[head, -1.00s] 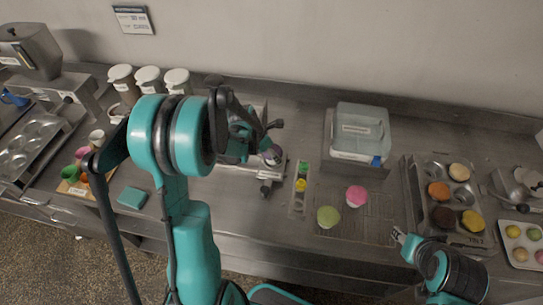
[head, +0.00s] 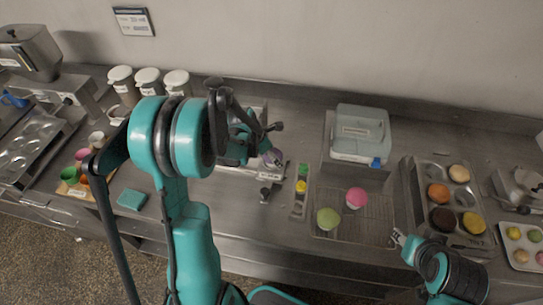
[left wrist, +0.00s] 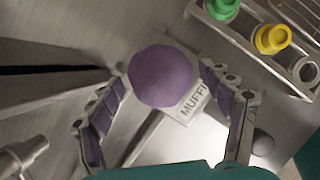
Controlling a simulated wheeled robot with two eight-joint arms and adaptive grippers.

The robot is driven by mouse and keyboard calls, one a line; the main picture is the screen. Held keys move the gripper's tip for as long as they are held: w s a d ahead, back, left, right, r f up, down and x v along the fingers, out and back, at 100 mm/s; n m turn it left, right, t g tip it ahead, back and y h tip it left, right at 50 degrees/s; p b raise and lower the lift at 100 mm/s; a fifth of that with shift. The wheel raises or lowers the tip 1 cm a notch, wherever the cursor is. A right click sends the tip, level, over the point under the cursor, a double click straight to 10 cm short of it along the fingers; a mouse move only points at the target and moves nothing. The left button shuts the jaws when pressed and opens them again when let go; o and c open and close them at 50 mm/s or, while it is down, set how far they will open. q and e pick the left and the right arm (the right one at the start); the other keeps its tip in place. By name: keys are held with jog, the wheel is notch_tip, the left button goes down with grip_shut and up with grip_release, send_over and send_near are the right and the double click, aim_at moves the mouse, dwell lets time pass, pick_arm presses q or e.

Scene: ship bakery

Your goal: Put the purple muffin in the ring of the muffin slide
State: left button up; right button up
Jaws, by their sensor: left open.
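The purple muffin (left wrist: 162,78) shows round and pale purple in the left wrist view, between the spread fingers of my left gripper (left wrist: 163,86). In the head view the muffin (head: 272,157) is small and partly covered by that gripper. The fingers stand open on either side of it; a firm grip does not show. The muffin slide's labelled metal plate (left wrist: 187,108) lies right beside and below the muffin. The ring cannot be made out, so I cannot tell whether the muffin sits in it. My right gripper (head: 398,237) is at the lower right, away from the slide; its opening is unclear.
A narrow rack (head: 299,203) with green and yellow pieces stands just right of the slide. Green (head: 328,218) and pink (head: 356,197) muffins sit on a wire rack. A clear lidded box (head: 361,133) is behind. A muffin tin (head: 426,170) is further right.

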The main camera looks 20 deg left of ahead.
pick_arm(q)
jog(key=p+v, duration=0.2)
jog(key=v, duration=0.8)
jog(key=s+d+r+m+t, duration=0.1)
jog(key=s+m, duration=0.4)
jog(key=m, duration=0.5)
jog(key=s+d+r+m+t+y, duration=0.1)
jog(key=s+d+r+m, duration=0.3)
jog(key=m, duration=0.6)
jog(key=s+d+r+m+t+y, duration=0.1)
jog(key=s+d+r+m, duration=0.2)
jog(key=s+d+m, duration=0.3)
jog(key=shift+s+d+r+m, duration=0.2)
jog(key=shift+s+m, duration=0.15)
jog(key=shift+m, duration=1.55)
jog(key=shift+f, duration=0.1)
